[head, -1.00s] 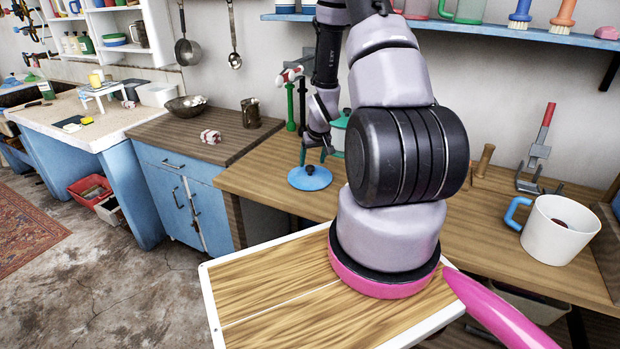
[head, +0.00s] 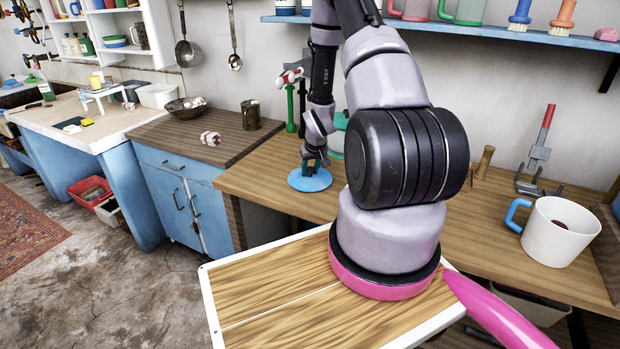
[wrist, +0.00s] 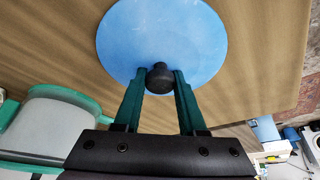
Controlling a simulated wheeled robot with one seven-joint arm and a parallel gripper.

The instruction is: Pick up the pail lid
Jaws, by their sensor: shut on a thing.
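The pail lid (head: 302,181) is a flat blue disc with a dark knob in its middle. It lies on the wooden bench, left of my arm in the head view. In the wrist view the lid (wrist: 160,35) fills the upper middle, and its black knob (wrist: 159,76) sits between the two green fingers. My gripper (head: 315,163) is down at the lid, shut on the knob; it also shows in the wrist view (wrist: 160,80). The lid appears to rest flat on the bench. My gripper partly hides the knob in the head view.
A green-and-grey pail (wrist: 48,125) stands close to my gripper, mostly hidden behind my arm in the head view. A white mug (head: 560,230) with a blue handle is at the right. The bench left of the lid (head: 255,175) is clear.

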